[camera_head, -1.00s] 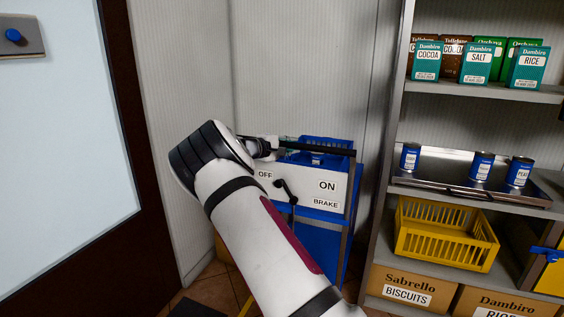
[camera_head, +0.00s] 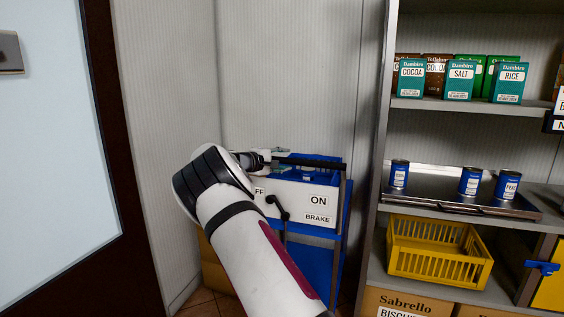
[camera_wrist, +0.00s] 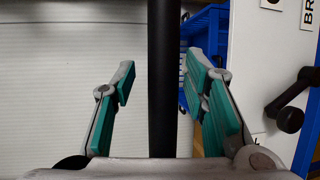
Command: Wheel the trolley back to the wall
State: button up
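The trolley (camera_head: 318,262) is blue, with a black handle bar (camera_head: 312,161) across its top, and stands near the pale ribbed wall. Its white panel (camera_head: 299,202) reads ON and BRAKE, with OFF partly hidden by my arm. A black brake lever (camera_head: 281,209) sits on the panel; I cannot tell its setting. My gripper (camera_head: 272,156) is at the left end of the bar. In the wrist view the bar (camera_wrist: 163,80) runs between the teal-padded fingers of my gripper (camera_wrist: 157,82). The left finger is clear of it; the right one is close to it.
Shelving (camera_head: 374,150) stands close on the trolley's right, with boxes, cans and a yellow crate (camera_head: 438,250). The pale ribbed wall (camera_head: 290,70) is behind the trolley. A dark-framed door or panel (camera_head: 55,130) is at the left. Little floor shows.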

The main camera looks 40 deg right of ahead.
jog(key=v, duration=1.2)
dwell(0.3)
